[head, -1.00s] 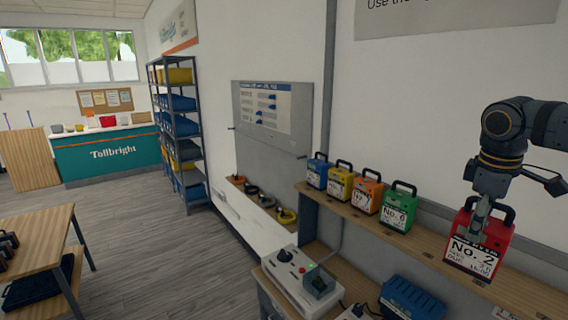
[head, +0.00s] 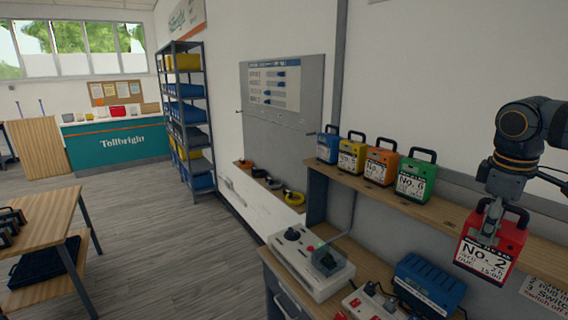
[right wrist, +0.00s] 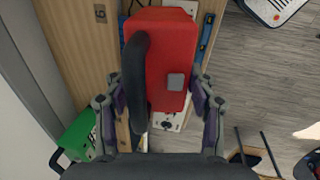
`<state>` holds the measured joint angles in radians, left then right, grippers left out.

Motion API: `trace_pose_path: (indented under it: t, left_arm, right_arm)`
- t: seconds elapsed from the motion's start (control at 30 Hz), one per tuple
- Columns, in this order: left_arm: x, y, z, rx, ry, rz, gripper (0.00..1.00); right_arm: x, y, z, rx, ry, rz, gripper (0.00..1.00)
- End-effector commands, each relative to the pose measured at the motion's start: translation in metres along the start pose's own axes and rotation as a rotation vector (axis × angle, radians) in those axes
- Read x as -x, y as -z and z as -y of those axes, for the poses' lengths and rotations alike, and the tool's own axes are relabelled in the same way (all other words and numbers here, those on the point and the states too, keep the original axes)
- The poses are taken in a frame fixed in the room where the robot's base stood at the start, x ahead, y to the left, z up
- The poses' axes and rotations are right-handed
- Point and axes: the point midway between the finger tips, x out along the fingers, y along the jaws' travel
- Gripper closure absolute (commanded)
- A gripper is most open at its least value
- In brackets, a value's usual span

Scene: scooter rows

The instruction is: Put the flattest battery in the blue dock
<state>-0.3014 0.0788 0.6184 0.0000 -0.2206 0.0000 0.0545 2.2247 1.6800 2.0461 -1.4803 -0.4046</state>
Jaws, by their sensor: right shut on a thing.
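My right gripper (head: 487,218) is shut on the red battery (head: 490,250), marked No. 2, by its upper part. It holds the battery upright in front of the wooden shelf. In the right wrist view the red battery (right wrist: 165,60) sits between the two fingers, its black handle at the left. Blue (head: 328,147), yellow (head: 351,157), orange (head: 380,165) and green (head: 415,181) batteries stand in a row on the shelf. The green one is marked No. 6. The blue dock (head: 430,282) is on the lower bench, left of and below the red battery. My left gripper is not in view.
A grey box with knobs (head: 300,262) and a power strip (head: 368,303) stand on the bench left of the dock. The shelf (head: 440,212) edge runs behind the held battery. A wooden table (head: 45,235) is at far left, with clear floor between.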

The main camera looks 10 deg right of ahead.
Motion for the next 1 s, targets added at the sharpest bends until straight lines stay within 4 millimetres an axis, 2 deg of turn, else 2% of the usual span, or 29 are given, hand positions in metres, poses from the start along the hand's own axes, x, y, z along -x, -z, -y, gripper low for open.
trace_pose_path:
  t: [0.37,0.47,0.7,1.0]
  left_arm:
    - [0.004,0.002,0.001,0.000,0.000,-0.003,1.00]
    - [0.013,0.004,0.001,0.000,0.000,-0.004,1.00]
    - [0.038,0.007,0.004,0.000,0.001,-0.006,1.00]
    - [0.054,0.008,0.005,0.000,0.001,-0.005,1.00]
  right_arm:
    - [-0.001,0.000,0.004,-0.004,0.005,-0.002,1.00]
    - [-0.011,0.000,0.019,-0.013,0.025,-0.003,1.00]
    - [-0.039,0.004,0.081,-0.045,0.092,-0.002,1.00]
    - [-0.049,0.009,0.131,-0.059,0.134,0.007,1.00]
